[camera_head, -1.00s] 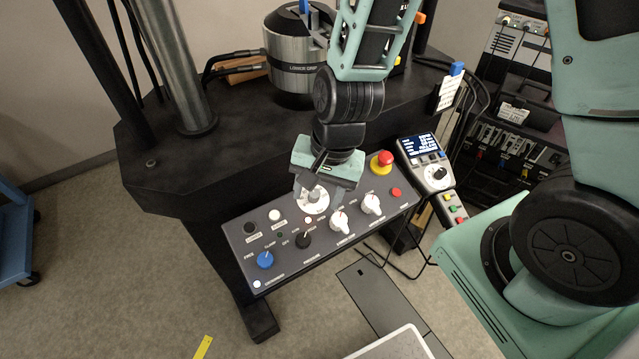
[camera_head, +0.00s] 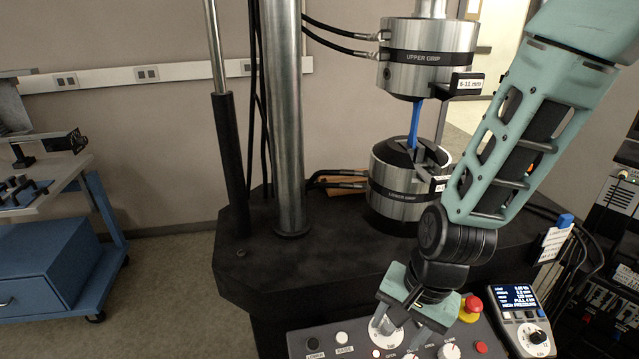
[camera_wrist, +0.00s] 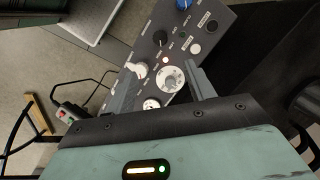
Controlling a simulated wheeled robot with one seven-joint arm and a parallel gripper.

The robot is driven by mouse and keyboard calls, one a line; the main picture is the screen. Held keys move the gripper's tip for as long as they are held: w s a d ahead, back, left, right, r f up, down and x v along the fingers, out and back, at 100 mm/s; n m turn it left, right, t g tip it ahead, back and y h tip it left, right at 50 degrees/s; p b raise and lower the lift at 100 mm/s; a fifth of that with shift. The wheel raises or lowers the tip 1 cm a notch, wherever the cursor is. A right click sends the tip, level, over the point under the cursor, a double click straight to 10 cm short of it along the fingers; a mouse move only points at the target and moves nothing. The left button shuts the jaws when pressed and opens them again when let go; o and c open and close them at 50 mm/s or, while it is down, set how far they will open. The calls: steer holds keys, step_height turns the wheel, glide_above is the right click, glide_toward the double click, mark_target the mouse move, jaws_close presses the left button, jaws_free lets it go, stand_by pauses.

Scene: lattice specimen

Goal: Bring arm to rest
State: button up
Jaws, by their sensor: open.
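My gripper (camera_head: 402,328) is at the control panel (camera_head: 310,349) on the front of the test machine. Its jaws are open around a white round dial (camera_head: 383,333). In the wrist view the fingers (camera_wrist: 160,88) stand apart on either side of the dial (camera_wrist: 172,78). Whether a finger touches the dial cannot be told. My arm reaches down from the upper right in the head view.
A blue specimen (camera_head: 415,125) stands between the upper grip (camera_head: 428,40) and lower grip (camera_head: 395,205). A red emergency button (camera_head: 472,305) and a handset with a screen (camera_head: 518,312) are right of my gripper. A blue cart (camera_head: 50,270) stands at left.

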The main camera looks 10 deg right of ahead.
steer(key=s+a+r+n+h, duration=0.1)
steer(key=s+a+r+n, duration=0.1)
steer(key=s+r+n, duration=0.9)
step_height(320, 180, up, 2)
steer(key=n, duration=0.4)
steer(key=shift+s+a+r+g+h, duration=0.15)
steer(key=shift+s+a+g+h, duration=0.05)
steer(key=shift+a+g+h, duration=0.1)
